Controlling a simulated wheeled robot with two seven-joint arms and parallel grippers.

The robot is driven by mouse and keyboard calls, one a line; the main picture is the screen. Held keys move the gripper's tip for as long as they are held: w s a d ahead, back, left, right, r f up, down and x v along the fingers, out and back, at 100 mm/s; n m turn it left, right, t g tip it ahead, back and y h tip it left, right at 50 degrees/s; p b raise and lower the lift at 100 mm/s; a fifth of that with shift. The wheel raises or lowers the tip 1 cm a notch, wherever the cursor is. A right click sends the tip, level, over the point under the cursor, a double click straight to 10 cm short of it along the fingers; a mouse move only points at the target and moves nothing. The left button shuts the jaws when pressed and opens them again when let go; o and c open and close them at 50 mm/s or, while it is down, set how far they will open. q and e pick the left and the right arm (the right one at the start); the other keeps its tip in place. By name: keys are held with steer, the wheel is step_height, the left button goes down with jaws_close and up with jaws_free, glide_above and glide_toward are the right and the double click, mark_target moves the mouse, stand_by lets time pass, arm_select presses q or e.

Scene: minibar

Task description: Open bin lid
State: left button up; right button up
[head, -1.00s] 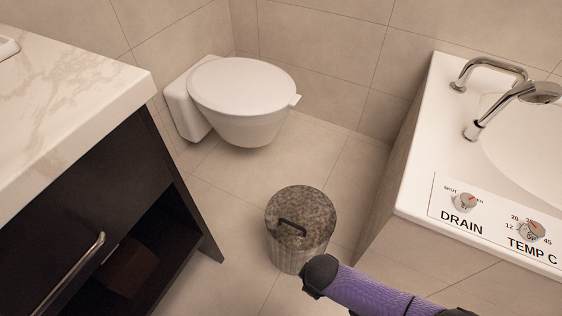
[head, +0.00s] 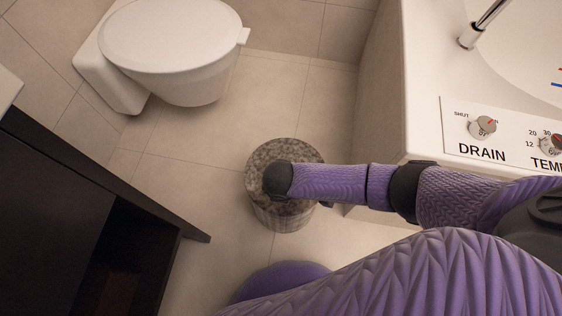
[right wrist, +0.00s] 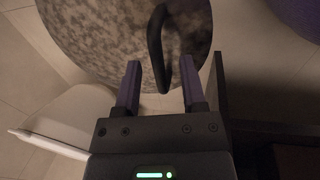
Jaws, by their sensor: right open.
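The bin (head: 283,216) stands on the tiled floor, a round ribbed body with a mottled brown-grey lid (head: 305,152). The lid looks closed. In the head view my right arm reaches over the lid from the right and hides its handle and my right gripper. In the right wrist view the lid (right wrist: 105,35) fills the top, with its dark arched handle (right wrist: 157,45). My right gripper (right wrist: 160,82) is open, its two purple fingers on either side of the handle's near end. I cannot tell whether they touch it. My left gripper is not in view.
A white toilet (head: 175,50) hangs on the wall at the upper left. A dark cabinet (head: 80,220) with an open shelf stands at the left. A white bath with a control panel (head: 500,130) is at the right. Floor between toilet and bin is clear.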

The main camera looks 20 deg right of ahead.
steer(key=shift+r, duration=0.15)
jaws_close()
stand_by(0.8)
stand_by(0.3)
